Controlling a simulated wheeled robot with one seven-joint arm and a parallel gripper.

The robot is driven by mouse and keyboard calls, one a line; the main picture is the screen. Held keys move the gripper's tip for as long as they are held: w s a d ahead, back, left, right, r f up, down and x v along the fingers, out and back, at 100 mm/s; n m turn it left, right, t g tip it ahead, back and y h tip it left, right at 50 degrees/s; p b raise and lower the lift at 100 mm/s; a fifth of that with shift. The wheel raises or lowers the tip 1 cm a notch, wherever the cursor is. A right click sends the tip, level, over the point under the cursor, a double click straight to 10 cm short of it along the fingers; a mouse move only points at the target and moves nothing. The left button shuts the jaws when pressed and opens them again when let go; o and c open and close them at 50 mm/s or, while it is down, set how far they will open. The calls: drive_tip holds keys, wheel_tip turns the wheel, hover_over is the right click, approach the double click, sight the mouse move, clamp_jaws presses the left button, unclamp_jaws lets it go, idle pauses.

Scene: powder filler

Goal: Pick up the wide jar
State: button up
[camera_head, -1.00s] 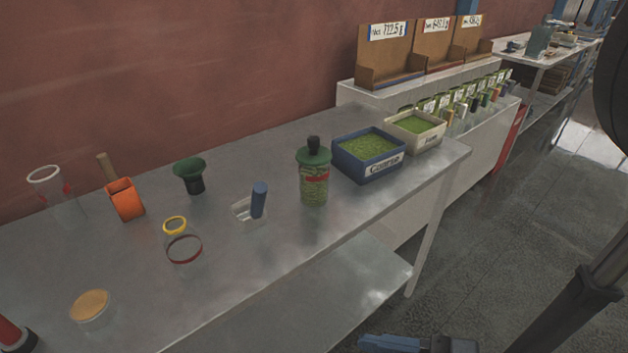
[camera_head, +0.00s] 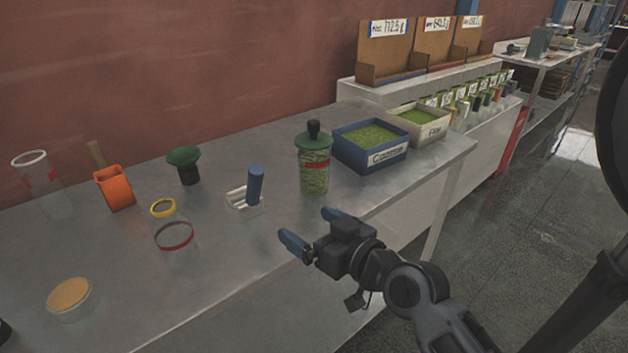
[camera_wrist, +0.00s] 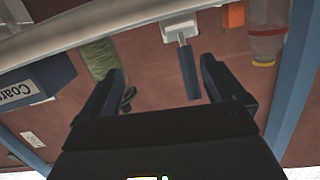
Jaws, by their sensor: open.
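Several jars stand on the steel table, and none is labelled as the wide one. A low, broad clear jar with a tan lid (camera_head: 69,295) is at the front left. My gripper (camera_head: 312,230) is open and empty near the table's front edge, right of the ringed glassware and in front of the green-lidded jar. Its fingers (camera_wrist: 163,68) touch nothing visible.
The blue Coarse bin (camera_head: 370,148) and pale Fine bin (camera_head: 420,124) stand right. The front-middle tabletop is clear.

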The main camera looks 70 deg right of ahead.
sight(325, 153)
drive_tip(key=shift+t+h, duration=0.6)
drive_tip(key=shift+h, duration=0.3)
drive_tip(key=d+r, duration=0.2)
drive_tip(key=d, duration=0.2)
drive_tip(key=d+r+b, duration=0.1)
drive_tip(key=d, duration=0.3)
drive_tip(key=d+r+b, duration=0.1)
drive_tip(key=d+r, duration=0.1)
drive_tip(key=d, duration=0.3)
drive_tip(key=shift+s+r, duration=0.15)
drive_tip(key=shift+r, duration=0.15)
drive_tip(key=p+x, duration=0.1)
drive_tip(key=x, duration=0.3)
drive_tip(key=p+x, duration=0.1)
drive_tip(key=x, duration=0.1)
drive_tip(key=shift+d+r+p, duration=0.35)
drive_tip(key=shift+w+d+f, duration=0.15)
drive_tip(key=shift+w+d, duration=0.1)
drive_tip(key=shift+w, duration=0.35)
drive_tip(key=shift+c, duration=0.4)
drive_tip(key=c, duration=0.9)
drive_tip(key=shift+c, duration=0.2)
drive_tip(key=shift+r, duration=0.2)
